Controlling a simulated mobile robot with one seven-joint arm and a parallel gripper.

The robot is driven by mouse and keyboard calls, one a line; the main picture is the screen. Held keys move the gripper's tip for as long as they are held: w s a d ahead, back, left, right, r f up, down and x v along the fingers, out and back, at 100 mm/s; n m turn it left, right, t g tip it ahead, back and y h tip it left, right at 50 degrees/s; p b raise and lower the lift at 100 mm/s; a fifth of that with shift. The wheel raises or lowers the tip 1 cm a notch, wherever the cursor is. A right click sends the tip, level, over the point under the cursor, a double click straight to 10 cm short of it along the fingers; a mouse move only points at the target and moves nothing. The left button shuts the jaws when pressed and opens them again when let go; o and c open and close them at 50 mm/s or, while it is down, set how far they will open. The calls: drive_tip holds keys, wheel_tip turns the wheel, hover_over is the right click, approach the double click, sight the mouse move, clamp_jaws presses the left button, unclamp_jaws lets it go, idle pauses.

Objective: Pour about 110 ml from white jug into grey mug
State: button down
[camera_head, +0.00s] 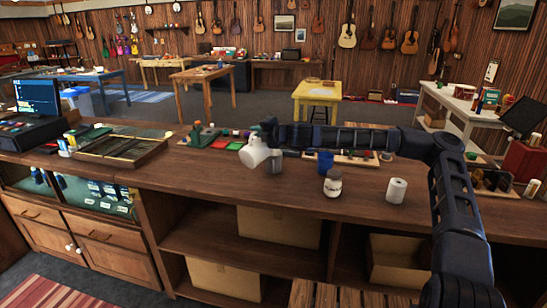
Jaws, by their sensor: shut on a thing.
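The white jug (253,154) is in my gripper (268,130), above the wooden counter at the centre of the head view. The gripper is shut on the jug near its upper part; the fingers are small and dark, so the exact grip is hard to see. The jug looks tilted. The grey mug (275,162) stands upright on the counter just right of the jug, partly below my gripper. I cannot tell whether jug and mug touch. The mug's inside and any liquid are not visible.
A blue cup (325,162), a labelled jar (333,184) and a white paper roll (396,191) stand to the right on the counter (285,200). A wooden tray (122,147) lies left. The counter's front is mostly clear left of the jar.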

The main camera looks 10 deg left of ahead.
sight(248, 147)
drive_tip(key=shift+w+d+r+m+p, duration=0.25)
drive_tip(key=shift+w+r+m+p, duration=0.1)
drive_tip(key=shift+w, duration=0.15)
drive_tip(key=shift+w+d+r+m+p, duration=0.25)
drive_tip(key=shift+w+m, duration=0.1)
drive_tip(key=shift+w, duration=0.1)
idle(1.6)
drive_tip(key=s, duration=0.1)
drive_tip(key=s+a+f+n, duration=0.2)
drive_tip(key=s, duration=0.1)
drive_tip(key=shift+f+t, duration=0.1)
drive_tip(key=shift+t, duration=0.2)
drive_tip(key=shift+s+a+f+n, duration=0.3)
drive_tip(key=shift+s+f+n, duration=0.35)
drive_tip(key=shift+n, duration=0.15)
drive_tip(key=shift+s+a+f+n, duration=0.15)
drive_tip(key=shift+s+f+n, duration=0.1)
drive_tip(key=shift+f+n, duration=0.25)
idle(0.6)
